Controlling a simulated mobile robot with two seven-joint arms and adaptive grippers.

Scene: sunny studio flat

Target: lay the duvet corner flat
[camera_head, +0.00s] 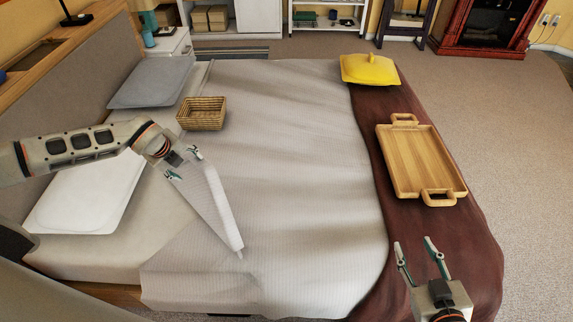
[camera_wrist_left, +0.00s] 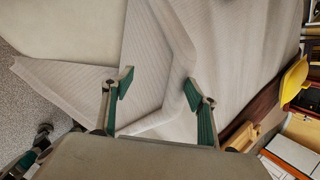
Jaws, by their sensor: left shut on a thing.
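The pale striped duvet (camera_head: 290,170) covers most of the bed. Near the pillows its corner is folded back as a flap (camera_head: 207,203), with a thick folded edge running towards the near side. My left gripper (camera_head: 184,164) is at the upper end of this flap, shut on the duvet cloth. In the left wrist view the folded duvet (camera_wrist_left: 155,75) passes between and beneath the gripper's fingers (camera_wrist_left: 158,95); the exact grip point is hard to see. My right gripper (camera_head: 421,255) is open and empty, above the brown blanket at the near right.
A wicker basket (camera_head: 202,113) stands on the duvet just beyond my left gripper. A white pillow (camera_head: 80,200) and a grey pillow (camera_head: 150,82) lie at the headboard.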

